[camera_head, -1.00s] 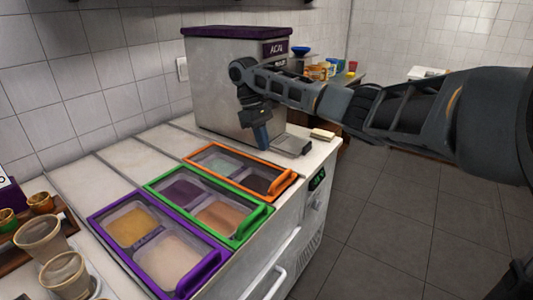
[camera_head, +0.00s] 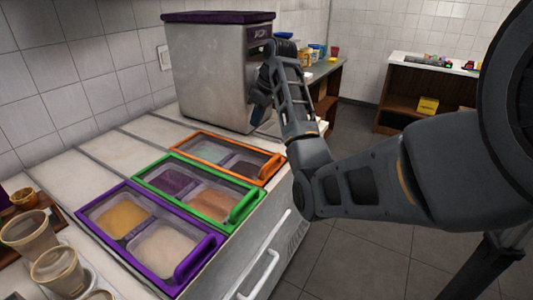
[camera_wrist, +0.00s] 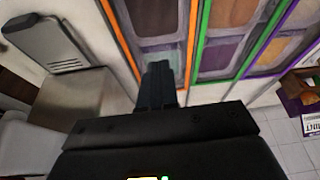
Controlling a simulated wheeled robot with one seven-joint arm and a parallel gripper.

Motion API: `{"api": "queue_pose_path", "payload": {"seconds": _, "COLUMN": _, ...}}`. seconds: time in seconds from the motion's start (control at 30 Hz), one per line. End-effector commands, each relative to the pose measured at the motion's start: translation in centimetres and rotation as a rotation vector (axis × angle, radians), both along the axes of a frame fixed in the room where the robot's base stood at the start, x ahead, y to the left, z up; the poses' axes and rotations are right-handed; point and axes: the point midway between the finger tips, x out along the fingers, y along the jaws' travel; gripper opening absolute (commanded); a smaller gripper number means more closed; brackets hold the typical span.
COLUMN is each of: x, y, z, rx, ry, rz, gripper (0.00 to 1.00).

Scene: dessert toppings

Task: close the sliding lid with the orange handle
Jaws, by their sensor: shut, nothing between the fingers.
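The sliding lid with the orange frame (camera_head: 212,154) lies at the far end of a row of three lids on the counter. Its orange handle (camera_head: 271,168) is at the front right end, near my arm. Pale green and brown toppings show through it. In the wrist view, the orange frame (camera_wrist: 192,42) runs on both sides of my gripper. My gripper (camera_wrist: 158,70) is shut and empty, with its tips near the pale green end of this lid. I cannot tell whether they touch it.
The green-framed lid (camera_head: 146,179) and the purple-framed lid (camera_head: 103,238) lie nearer. A steel machine with a purple top (camera_head: 217,16) stands behind the orange lid. Cups (camera_head: 28,232) stand at the left. The bare counter (camera_head: 62,177) lies behind the lids.

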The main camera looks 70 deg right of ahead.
Motion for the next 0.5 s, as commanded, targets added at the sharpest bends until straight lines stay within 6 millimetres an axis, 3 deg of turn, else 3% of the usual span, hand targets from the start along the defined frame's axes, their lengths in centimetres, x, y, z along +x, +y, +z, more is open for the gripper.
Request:
{"api": "queue_pose_path", "payload": {"seconds": 0.1, "x": -2.4, "y": -0.5, "z": -1.4, "rx": -0.002, "ry": 0.000, "rz": -0.037, "gripper": 0.00}}
{"api": "queue_pose_path", "payload": {"seconds": 0.2, "x": -3.3, "y": -0.9, "z": -1.9, "rx": -0.004, "ry": 0.003, "rz": -0.053, "gripper": 0.00}}
{"api": "queue_pose_path", "payload": {"seconds": 0.37, "x": -3.1, "y": -1.0, "z": -3.1, "rx": -0.004, "ry": 0.004, "rz": -0.054, "gripper": 0.00}}
{"api": "queue_pose_path", "payload": {"seconds": 0.5, "x": -2.3, "y": -1.1, "z": -5.2, "rx": -0.002, "ry": 0.005, "rz": -0.053, "gripper": 0.00}}
